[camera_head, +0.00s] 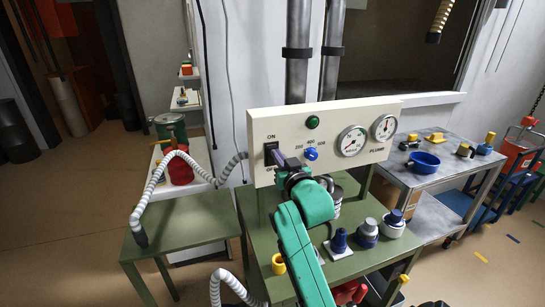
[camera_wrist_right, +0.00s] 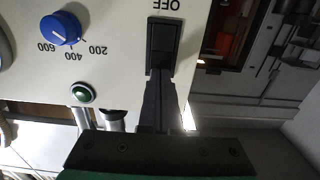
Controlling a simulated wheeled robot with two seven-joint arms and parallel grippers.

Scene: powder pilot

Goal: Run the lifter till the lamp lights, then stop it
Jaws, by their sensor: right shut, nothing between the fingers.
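The cream control panel (camera_head: 330,115) stands on a green table. Its black rocker switch (camera_head: 271,147) has ON above and OFF below; it shows in the wrist view (camera_wrist_right: 162,42), inverted. The lamp (camera_head: 312,122) is dark green, with no clear glow; the wrist view also shows this lamp (camera_wrist_right: 83,93). My right gripper (camera_head: 281,160) is shut and empty. Its fingertips (camera_wrist_right: 160,75) are at the ON end of the switch in the wrist view; whether they touch it cannot be told. My left gripper is out of view.
A blue knob (camera_head: 311,154) and two gauges (camera_head: 352,140) sit right of the switch. Blue and white fittings (camera_head: 366,232) stand on the table below. A grey ribbed hose (camera_head: 150,190) hangs at left. A metal cart (camera_head: 440,165) stands right.

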